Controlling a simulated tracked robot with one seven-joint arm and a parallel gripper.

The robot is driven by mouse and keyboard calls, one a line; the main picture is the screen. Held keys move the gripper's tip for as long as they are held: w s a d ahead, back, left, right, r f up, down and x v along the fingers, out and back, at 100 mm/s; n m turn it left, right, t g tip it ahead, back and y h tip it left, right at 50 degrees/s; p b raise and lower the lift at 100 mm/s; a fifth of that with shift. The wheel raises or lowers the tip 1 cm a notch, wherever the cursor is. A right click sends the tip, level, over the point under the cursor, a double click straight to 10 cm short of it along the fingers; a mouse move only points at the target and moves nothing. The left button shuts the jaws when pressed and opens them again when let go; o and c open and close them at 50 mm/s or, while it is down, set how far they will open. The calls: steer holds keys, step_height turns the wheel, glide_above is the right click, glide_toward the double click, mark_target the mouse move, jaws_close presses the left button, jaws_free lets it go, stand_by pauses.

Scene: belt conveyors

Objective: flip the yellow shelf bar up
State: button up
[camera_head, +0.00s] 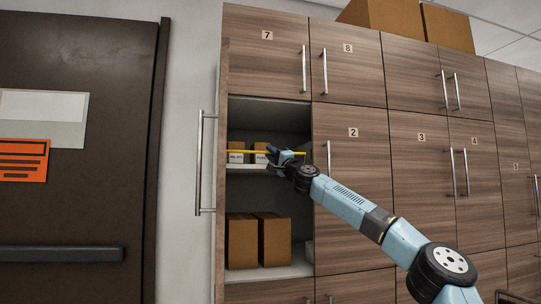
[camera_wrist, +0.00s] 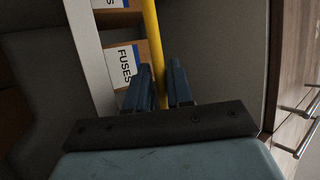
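The yellow shelf bar (camera_head: 240,151) runs level across the front of the upper shelf in the open cabinet, in front of small boxes. My gripper (camera_head: 285,155) is at the right part of the bar, and a little yellow shows just right of it. In the wrist view the yellow bar (camera_wrist: 152,40) passes between the two blue fingers of my gripper (camera_wrist: 161,75). The bar's lower end is hidden behind the gripper's palm.
A box labelled FUSES (camera_wrist: 124,65) sits beside the bar on the shelf (camera_head: 240,171). Brown boxes (camera_head: 242,240) stand on the lower shelf. The opened cabinet door (camera_head: 221,130) stands at the left. Closed cabinet doors (camera_head: 350,180) lie right of the opening.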

jaws_close()
